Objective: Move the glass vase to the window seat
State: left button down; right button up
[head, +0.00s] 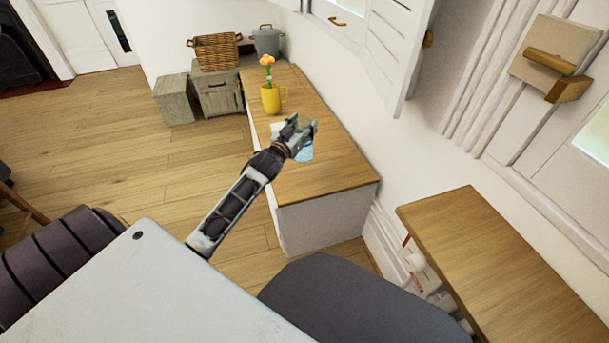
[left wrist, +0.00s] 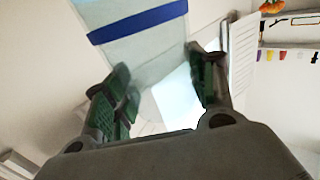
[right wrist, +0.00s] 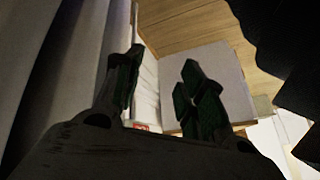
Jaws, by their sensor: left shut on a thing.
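The glass vase (head: 305,152) shows as a pale blue patch at my left gripper (head: 299,128), which hides much of it in the head view. The gripper is shut on the vase, above the wooden top of the low bench under the window, which looks like the window seat (head: 330,172). I cannot tell whether the vase touches the top. In the left wrist view the left fingers (left wrist: 165,78) stand apart with pale shapes between and beyond them. My right gripper (right wrist: 160,88) is open and empty in the right wrist view; it is not in the head view.
An open shutter (head: 390,45) is above. A wooden shelf top (head: 490,255) is at right. The seat's near end is clear.

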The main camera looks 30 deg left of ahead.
pick_arm(q)
jog(key=shift+f+b, duration=0.75)
jog(key=shift+f, duration=0.7)
jog(key=shift+f+b, duration=0.45)
jog(key=shift+f, duration=0.5)
pick_arm(e)
jog(key=shift+a+f+t, duration=0.15)
jog(key=shift+f, duration=0.8)
jog(key=shift+a+f+t, duration=0.15)
jog(key=shift+f, duration=0.75)
pick_arm(q)
jog(key=shift+f, duration=0.1)
jog(key=shift+f+b, duration=1.25)
jog(key=shift+f, duration=1.15)
pick_arm(e)
jog(key=shift+w+a+f+y, duration=0.1)
jog(key=shift+a+f+y, duration=0.1)
jog(key=shift+f, duration=0.4)
jog(key=shift+w+a+f+y, duration=0.1)
jog(key=shift+f+y, duration=0.1)
jog(key=shift+f, duration=0.35)
pick_arm(q)
jog(key=c, duration=0.5)
grip_release()
jog(key=shift+f, duration=0.2)
jog(key=shift+r, duration=0.15)
jog(key=shift+s, duration=0.2)
pick_arm(e)
jog(key=shift+r, duration=0.1)
